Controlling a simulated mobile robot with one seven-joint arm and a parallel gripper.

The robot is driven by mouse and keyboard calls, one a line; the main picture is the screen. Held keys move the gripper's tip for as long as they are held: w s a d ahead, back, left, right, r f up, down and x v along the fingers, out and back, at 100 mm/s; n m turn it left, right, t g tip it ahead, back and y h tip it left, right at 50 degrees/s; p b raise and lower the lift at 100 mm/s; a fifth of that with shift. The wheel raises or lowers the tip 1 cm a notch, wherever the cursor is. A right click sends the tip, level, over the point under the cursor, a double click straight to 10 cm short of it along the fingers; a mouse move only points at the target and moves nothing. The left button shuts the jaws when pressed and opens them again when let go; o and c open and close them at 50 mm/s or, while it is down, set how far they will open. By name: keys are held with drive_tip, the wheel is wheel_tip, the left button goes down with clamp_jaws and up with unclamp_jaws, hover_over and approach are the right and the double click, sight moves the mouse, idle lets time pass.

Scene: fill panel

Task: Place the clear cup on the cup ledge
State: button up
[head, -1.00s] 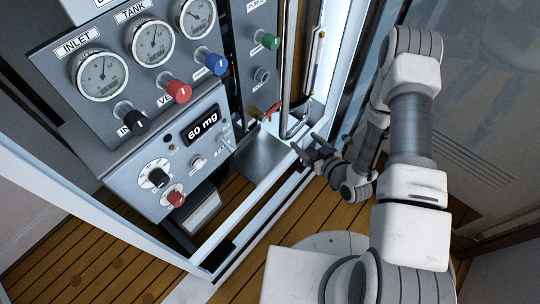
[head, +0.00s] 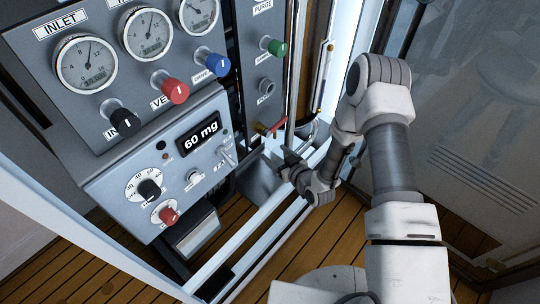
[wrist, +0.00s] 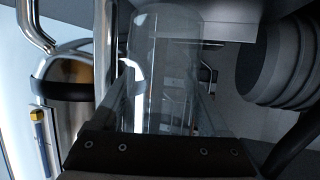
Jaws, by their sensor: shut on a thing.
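The clear cup (wrist: 165,50) fills the middle of the wrist view, upright between the two fingers of my gripper (wrist: 165,98). The fingers are shut on it from both sides. In the head view my gripper (head: 286,163) reaches into the lower part of the panel, at the grey cup ledge (head: 257,182). The cup is too see-through and too covered by the gripper to make out there. I cannot tell whether its base touches the ledge.
A red-handled tap (head: 277,126) and a metal pipe (wrist: 104,65) are close by the gripper. A shiny metal cylinder (wrist: 70,78) stands at the left in the wrist view. The panel frame rail (head: 262,236) runs in front. The control box (head: 170,165) reads 60 mg.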

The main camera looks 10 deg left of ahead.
drive_tip(key=w+a, duration=0.2)
drive_tip(key=shift+w+a+b, duration=0.15)
drive_tip(key=shift+w+b, duration=0.15)
drive_tip(key=f+b, duration=0.2)
drive_tip(key=f, duration=0.1)
drive_tip(key=shift+w+a+f, duration=0.2)
drive_tip(key=shift+f, duration=0.1)
drive_tip(key=shift+r, duration=0.1)
drive_tip(key=o, duration=1.2)
drive_tip(key=shift+o, duration=0.2)
